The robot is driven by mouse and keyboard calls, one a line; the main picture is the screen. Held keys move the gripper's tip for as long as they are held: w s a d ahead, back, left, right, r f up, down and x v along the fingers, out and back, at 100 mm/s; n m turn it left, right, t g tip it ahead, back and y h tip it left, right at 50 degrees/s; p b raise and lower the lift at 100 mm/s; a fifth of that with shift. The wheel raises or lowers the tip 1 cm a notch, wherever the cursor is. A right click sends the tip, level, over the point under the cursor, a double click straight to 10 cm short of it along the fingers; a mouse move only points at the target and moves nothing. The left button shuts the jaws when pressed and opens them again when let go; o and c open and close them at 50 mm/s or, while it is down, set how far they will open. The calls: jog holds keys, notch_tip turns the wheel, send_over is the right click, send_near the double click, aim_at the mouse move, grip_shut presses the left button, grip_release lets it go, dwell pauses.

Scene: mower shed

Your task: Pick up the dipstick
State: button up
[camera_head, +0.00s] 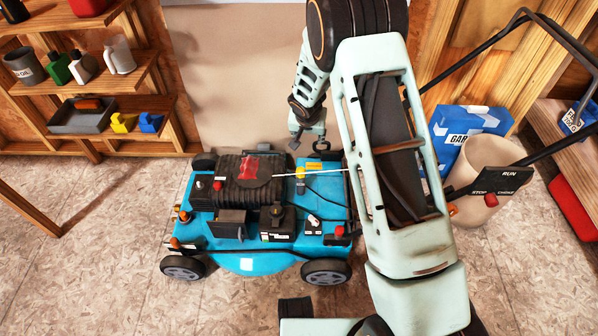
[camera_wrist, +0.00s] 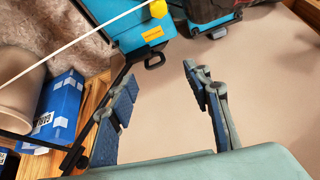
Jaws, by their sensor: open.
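The dipstick appears to be the yellow cap (camera_head: 300,173) on top of the blue mower (camera_head: 250,262), beside the black engine cover. Its lower part is hidden. The yellow cap also shows at the top edge of the wrist view (camera_wrist: 157,8). A thin white line, cord or rod, passes at the cap; I cannot tell whether they are joined. My gripper (camera_head: 307,137) is just behind the mower's back edge, apart from the cap. In the wrist view my gripper (camera_wrist: 160,74) has its fingers spread, with only pale floor or wall between them.
A black ring (camera_wrist: 154,63) sticks out from the mower's edge near my fingertips. A beige bucket (camera_head: 484,165) and a blue box (camera_head: 465,130) stand to the right, near the black mower handle (camera_head: 500,178). Wooden shelves (camera_head: 120,90) stand left. The floor in front-left is clear.

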jog(key=n+g+b, duration=0.1)
jog(key=n, duration=0.1)
send_near(301, 169)
jog(key=shift+b+x, duration=1.5)
jog(key=shift+x, duration=2.45)
jog(key=shift+s, duration=0.15)
jog(key=shift+c, duration=0.3)
grip_shut()
jog(key=shift+r, duration=0.15)
